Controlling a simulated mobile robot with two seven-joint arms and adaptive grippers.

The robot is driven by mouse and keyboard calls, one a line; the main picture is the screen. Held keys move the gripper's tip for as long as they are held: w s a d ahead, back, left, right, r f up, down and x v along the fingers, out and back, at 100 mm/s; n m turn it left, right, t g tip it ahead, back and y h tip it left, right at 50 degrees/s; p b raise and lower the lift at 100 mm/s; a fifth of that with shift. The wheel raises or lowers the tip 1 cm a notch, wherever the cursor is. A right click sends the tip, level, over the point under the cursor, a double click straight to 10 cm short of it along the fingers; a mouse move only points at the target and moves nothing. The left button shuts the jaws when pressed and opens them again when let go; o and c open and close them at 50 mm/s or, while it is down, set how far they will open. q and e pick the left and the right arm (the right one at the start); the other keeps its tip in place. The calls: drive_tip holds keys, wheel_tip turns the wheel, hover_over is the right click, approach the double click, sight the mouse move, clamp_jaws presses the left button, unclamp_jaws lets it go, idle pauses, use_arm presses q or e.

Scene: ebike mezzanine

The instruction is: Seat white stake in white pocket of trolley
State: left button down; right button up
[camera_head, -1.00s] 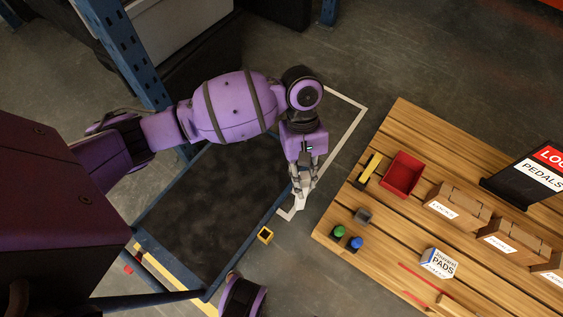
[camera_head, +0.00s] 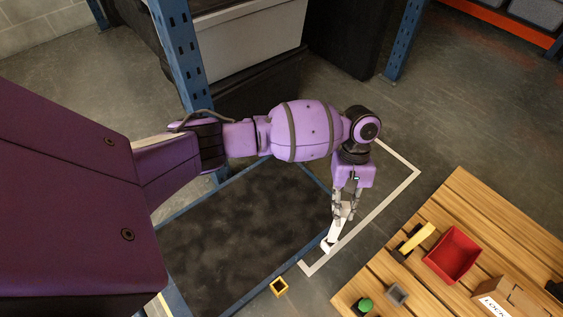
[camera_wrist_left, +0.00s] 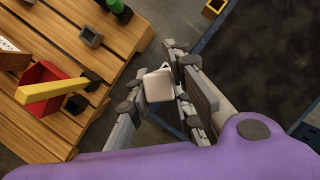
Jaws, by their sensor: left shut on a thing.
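My left gripper (camera_head: 342,212) is shut on the white stake (camera_head: 336,231) near the right long edge of the trolley (camera_head: 222,300). The stake hangs tilted below the fingers in the head view. In the left wrist view, a pale square end of the stake (camera_wrist_left: 158,86) shows between the fingers (camera_wrist_left: 160,100). A yellow pocket (camera_head: 279,287) sits on the trolley's edge nearer the bottom of the head view. I cannot tell the white pocket apart from the stake's lower end, nor whether they touch. My right gripper is not in view.
A wooden bench (camera_head: 460,205) stands to the right with a red bin (camera_head: 452,256), a yellow bar (camera_head: 417,238), a grey socket (camera_head: 397,295) and a green piece (camera_head: 364,305). A blue rack post (camera_head: 180,55) rises behind my arm. White floor tape (camera_head: 395,195) surrounds the trolley's side.

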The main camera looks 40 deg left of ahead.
use_arm(q)
drive_tip(key=shift+w, duration=0.15)
drive_tip(key=shift+f, duration=0.1)
drive_tip(key=shift+f, duration=0.5)
drive_tip(key=c, duration=1.6)
unclamp_jaws()
drive_tip(key=shift+f, duration=0.1)
drive_tip(key=shift+o, duration=0.2)
